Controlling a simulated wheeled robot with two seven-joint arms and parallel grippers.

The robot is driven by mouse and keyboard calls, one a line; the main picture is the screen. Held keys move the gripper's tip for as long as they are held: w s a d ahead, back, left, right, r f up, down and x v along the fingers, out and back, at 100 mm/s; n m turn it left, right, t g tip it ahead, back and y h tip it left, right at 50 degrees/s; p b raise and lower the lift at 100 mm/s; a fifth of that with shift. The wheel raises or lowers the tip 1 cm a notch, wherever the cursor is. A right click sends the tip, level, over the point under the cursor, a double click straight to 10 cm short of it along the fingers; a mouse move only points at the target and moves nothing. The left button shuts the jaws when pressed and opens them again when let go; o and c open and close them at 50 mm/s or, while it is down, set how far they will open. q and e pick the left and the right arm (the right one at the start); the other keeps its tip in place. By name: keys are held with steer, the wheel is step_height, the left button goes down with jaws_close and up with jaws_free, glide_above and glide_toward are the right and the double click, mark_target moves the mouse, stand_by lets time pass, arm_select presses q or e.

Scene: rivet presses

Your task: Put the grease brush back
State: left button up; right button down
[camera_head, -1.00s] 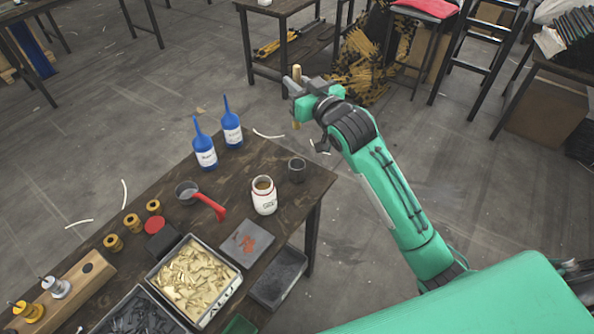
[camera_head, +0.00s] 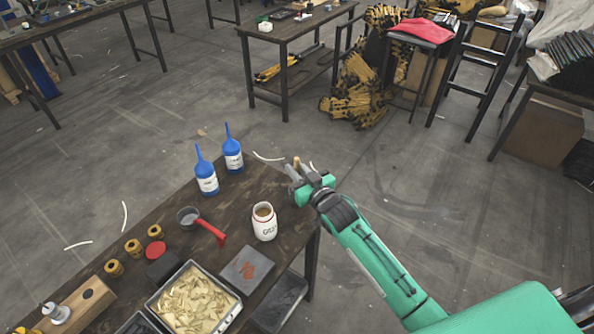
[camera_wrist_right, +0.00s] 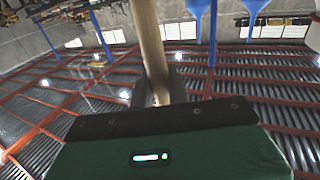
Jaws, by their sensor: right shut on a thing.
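The grease brush shows as a pale wooden handle (camera_head: 297,163), upright above my right gripper (camera_head: 301,187). The gripper is shut on this handle, which also runs up through the right wrist view (camera_wrist_right: 150,40). The gripper is at the table's far right corner, and the brush's lower end is hidden. A small dark cup that stood at this corner in the earlier head view is now hidden by the gripper. The white grease jar (camera_head: 264,226), open with brown contents, stands to the left and nearer. My left gripper is not in view.
Two blue bottles (camera_head: 207,182) (camera_head: 233,160) stand along the far edge. A pan with a red handle (camera_head: 208,228), a grey plate with a red mark (camera_head: 246,265) and a tray of brass-coloured parts (camera_head: 238,304) occupy the table (camera_head: 165,213). Open floor lies to the right.

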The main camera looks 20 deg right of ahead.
steer(key=shift+f, duration=0.55)
steer(key=c, duration=1.3)
jaws_free()
steer(key=shift+c, duration=0.2)
steer(key=shift+r, duration=0.25)
steer(key=b+v, duration=0.2)
steer(key=v, duration=1)
steer(key=shift+f, duration=0.1)
